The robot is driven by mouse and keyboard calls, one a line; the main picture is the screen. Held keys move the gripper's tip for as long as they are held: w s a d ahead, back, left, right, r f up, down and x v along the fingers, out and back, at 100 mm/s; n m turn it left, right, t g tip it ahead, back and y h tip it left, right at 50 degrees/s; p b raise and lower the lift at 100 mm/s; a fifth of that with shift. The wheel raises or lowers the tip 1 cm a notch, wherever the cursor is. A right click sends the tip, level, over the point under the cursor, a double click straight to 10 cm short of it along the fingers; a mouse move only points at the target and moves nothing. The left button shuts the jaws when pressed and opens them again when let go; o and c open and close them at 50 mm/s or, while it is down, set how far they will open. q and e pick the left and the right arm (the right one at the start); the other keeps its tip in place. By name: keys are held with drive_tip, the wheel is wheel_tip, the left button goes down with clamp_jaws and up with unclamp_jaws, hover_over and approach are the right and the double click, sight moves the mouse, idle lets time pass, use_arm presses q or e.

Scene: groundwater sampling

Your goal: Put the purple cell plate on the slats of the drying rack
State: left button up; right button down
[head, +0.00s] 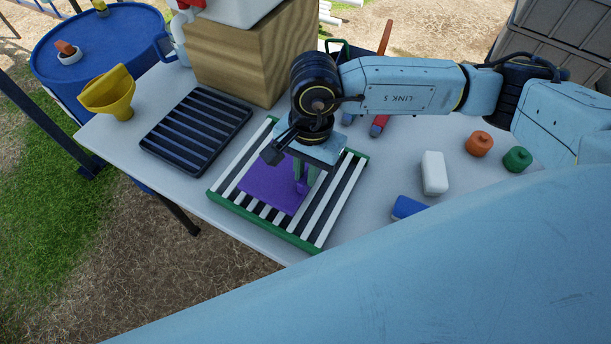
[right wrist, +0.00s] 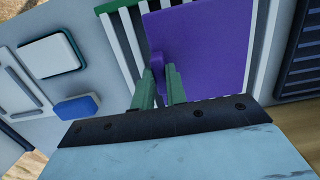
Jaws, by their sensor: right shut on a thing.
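The purple cell plate (head: 266,186) lies flat over the drying rack (head: 262,226), which has white slats and green end bars. In the head view the plate is over the left and middle part of the slats; I cannot tell whether it touches them. My right gripper (head: 304,183) points down at the plate's right side, its green fingers shut on the plate's small raised grip. The right wrist view shows the plate (right wrist: 205,45) and the grip between the fingers (right wrist: 160,80), with white slats (right wrist: 137,35) beside it. My left gripper is not in view.
A black slotted tray (head: 196,130) lies left of the rack, with a yellow funnel (head: 108,92) beyond it. A wooden block (head: 250,50) stands behind. A white box (head: 434,172), a blue block (head: 408,208) and orange (head: 479,144) and green (head: 517,159) jars stand to the right.

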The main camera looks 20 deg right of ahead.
drive_tip(key=shift+f+b, duration=0.3)
drive_tip(key=shift+f, duration=1.4)
drive_tip(key=c, duration=1.4)
unclamp_jaws()
drive_tip(key=shift+r, duration=0.1)
drive_tip(key=shift+r, duration=0.1)
wheel_tip(320, 180, up, 12)
drive_tip(key=d, duration=0.1)
drive_tip(key=shift+w+p, duration=0.3)
drive_tip(key=shift+w, duration=0.15)
